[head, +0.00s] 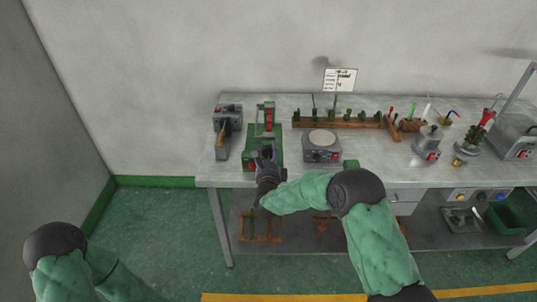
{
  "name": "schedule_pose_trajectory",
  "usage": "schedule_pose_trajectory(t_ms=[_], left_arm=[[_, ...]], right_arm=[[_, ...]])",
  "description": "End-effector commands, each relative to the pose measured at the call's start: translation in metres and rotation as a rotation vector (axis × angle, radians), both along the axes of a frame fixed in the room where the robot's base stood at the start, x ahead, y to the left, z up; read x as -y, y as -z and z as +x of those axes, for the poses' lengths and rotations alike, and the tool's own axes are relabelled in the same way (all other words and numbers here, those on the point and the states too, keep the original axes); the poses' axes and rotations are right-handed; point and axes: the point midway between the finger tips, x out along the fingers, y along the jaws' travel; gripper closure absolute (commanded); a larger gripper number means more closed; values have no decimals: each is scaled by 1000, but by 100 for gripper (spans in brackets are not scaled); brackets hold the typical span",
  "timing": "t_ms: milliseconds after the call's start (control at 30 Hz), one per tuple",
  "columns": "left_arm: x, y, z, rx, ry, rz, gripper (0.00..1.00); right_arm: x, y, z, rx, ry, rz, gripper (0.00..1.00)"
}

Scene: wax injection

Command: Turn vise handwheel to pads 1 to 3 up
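A green machine with a red part on its upright (268,116), which looks like the vise, stands at the left part of the bench. My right gripper (264,160) is at the front of this machine, dark and small in the view. It overlaps the machine's lower front, and I cannot tell whether its fingers touch it. The handwheel cannot be made out; it may be hidden behind my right gripper. The pads cannot be told apart at this size. Whether the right fingers are open or shut does not show. My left arm is at the lower left, and its gripper is not in view.
The grey bench (380,172) runs to the right. A small grey device (228,132) stands left of the green machine. A grey unit with a round plate (321,147) stands close on its right. A wooden rack (338,122) and a sign (340,79) are behind.

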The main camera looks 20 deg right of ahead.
Motion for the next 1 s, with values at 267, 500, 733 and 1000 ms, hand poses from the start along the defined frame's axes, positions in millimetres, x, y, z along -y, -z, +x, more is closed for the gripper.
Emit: schedule_pose_trajectory(t_ms=[267, 500, 733, 1000], left_arm=[[0, 0, 0, 0, 0, 0, 60], [0, 2, 0, 0, 0, 0, 60], [0, 7, 0, 0, 0, 0, 60], [0, 14, 0, 0, 0, 0, 60]], right_arm=[[0, 0, 0, 0, -1, -1, 83], [0, 0, 0, -8, -1, -30, 83], [0, 0, 0, -30, -1, -105, 83], [0, 0, 0, -65, 0, -233, 83]])
